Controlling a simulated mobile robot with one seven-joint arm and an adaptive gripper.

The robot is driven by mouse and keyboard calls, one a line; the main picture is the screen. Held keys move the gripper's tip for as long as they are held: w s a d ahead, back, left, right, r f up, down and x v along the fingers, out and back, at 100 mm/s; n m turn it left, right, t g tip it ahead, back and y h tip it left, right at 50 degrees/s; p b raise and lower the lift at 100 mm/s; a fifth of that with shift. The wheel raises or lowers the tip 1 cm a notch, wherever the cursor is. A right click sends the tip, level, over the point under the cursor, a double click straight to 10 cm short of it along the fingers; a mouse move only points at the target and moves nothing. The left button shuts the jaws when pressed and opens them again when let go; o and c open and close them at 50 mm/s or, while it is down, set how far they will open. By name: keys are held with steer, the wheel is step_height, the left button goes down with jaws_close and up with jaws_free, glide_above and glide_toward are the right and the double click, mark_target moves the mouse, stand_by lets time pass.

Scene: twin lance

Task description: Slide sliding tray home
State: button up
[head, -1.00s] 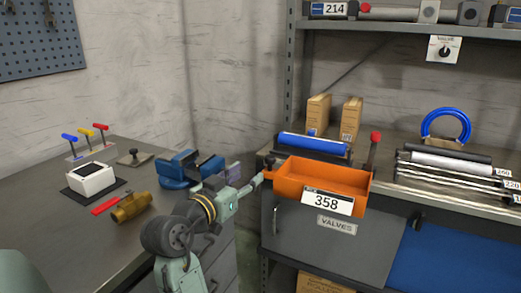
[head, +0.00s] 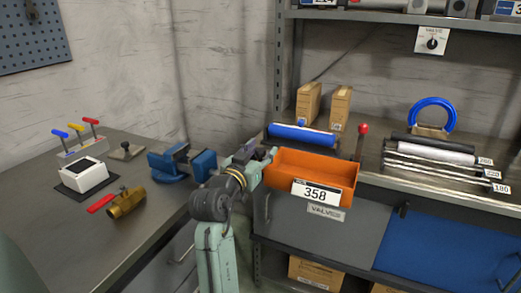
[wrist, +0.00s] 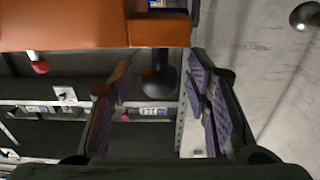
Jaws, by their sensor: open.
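The sliding tray is an orange open bin labelled 358 (head: 340,181) in the head view. It sits at the front of the shelf counter, above the VALVES panel. My gripper (head: 264,156) is at the tray's left end and hides its end there. In the wrist view the orange tray (wrist: 65,25) fills the upper left. A dark knob (wrist: 160,88) stands out from the tray's end, between my two open fingers (wrist: 160,75) with purple pads. There is a visible gap between the knob and each finger; I cannot tell whether any part touches.
A blue roller (head: 302,135) lies behind the tray and a red-knobbed lever (head: 361,143) stands at its right end. Metal and black rods (head: 440,165) lie farther right. A blue vise (head: 183,162) is on the left bench, close to my arm. The tray's inside looks empty.

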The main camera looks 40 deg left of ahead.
steer(key=shift+c, duration=0.3)
jaws_close()
stand_by(0.3)
stand_by(0.3)
